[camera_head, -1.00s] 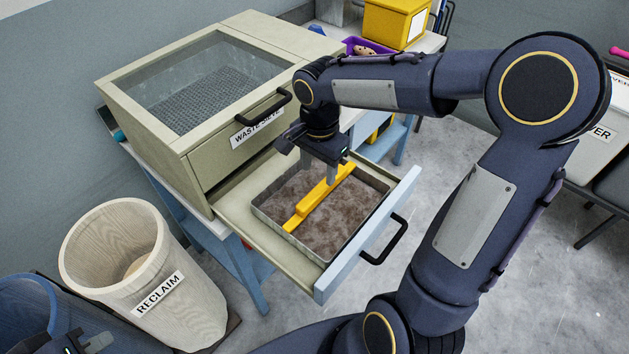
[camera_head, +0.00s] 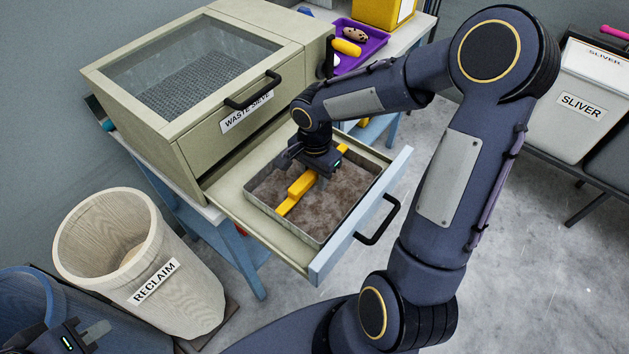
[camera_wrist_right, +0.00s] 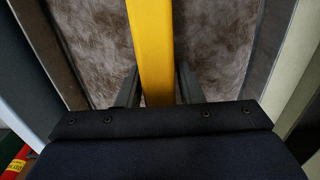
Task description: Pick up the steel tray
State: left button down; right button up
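The steel tray (camera_head: 350,208) sits in the pulled-out drawer (camera_head: 236,203), holding brown-grey fluffy waste. A yellow bar handle (camera_head: 296,193) spans it; the handle also shows in the right wrist view (camera_wrist_right: 152,45). My right gripper (camera_head: 322,179) is low over the tray at the handle. In the right wrist view its fingers (camera_wrist_right: 159,85) stand one on each side of the handle, close to it, and look open. The hand hides part of the handle. My left gripper (camera_head: 92,333) is at the lower left, away from the tray; its finger gap is unclear.
The waste sieve cabinet (camera_head: 205,140) stands above and behind the drawer. The drawer front (camera_head: 345,235) has a black pull (camera_head: 385,222). The reclaim bin (camera_head: 150,265) is at the left. A purple tray (camera_head: 370,50) is behind.

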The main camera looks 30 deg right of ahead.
grip_shut()
jog(key=shift+r, duration=0.15)
